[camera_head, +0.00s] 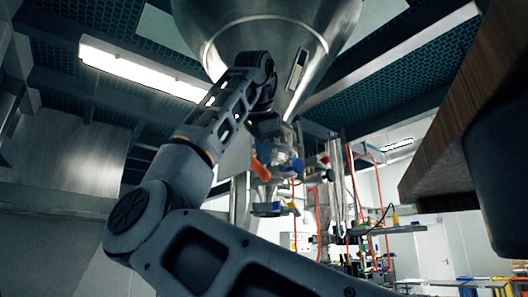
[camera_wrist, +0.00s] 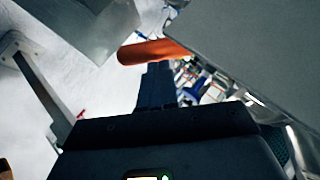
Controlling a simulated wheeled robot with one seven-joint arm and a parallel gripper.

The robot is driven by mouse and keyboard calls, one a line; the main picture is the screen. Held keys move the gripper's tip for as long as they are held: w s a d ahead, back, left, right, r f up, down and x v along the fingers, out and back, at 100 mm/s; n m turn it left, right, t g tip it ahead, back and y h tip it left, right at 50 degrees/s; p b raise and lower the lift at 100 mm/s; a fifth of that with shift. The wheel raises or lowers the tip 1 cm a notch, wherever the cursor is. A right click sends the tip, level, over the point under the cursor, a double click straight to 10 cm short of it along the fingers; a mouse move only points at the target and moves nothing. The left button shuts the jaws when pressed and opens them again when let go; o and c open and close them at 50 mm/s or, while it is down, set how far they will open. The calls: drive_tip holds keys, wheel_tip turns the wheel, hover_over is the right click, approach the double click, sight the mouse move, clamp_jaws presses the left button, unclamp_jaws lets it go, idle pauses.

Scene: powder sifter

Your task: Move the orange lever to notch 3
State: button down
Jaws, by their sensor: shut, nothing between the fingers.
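The orange lever (camera_head: 261,168) hangs below the large metal hopper, just under my gripper (camera_head: 264,128) in the head view. In the wrist view the orange lever (camera_wrist: 152,51) lies nearly level across the picture, just beyond the tips of my gripper (camera_wrist: 156,68). The fingers are shut with nothing between them. They point toward the lever and are close to it; I cannot tell whether they touch it. The lever's right end is hidden behind a grey plate (camera_wrist: 245,45). No notch marks can be made out in either view.
The steel hopper (camera_head: 275,45) fills the space above my arm. Pipes and valves with orange hoses (camera_head: 318,205) stand behind the lever. A wooden-edged surface (camera_head: 450,130) juts in at the right. A metal piece (camera_wrist: 85,28) sits at the upper left in the wrist view.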

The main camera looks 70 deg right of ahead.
sight(259, 165)
drive_tip(key=f+b, duration=0.1)
drive_tip(key=t+h, duration=0.1)
drive_tip(key=w+f+b, duration=0.1)
drive_tip(key=shift+w+d+f+m+b, duration=0.1)
drive_tip(key=shift+d+f+m+b, duration=0.2)
drive_tip(key=shift+d+m, duration=0.1)
drive_tip(key=shift+w+f+t+h+b, duration=0.2)
drive_tip(key=shift+t+h+b, duration=0.1)
drive_tip(key=shift+t+h, duration=0.1)
drive_tip(key=shift+d+r, duration=0.1)
drive_tip(key=shift+r, duration=0.1)
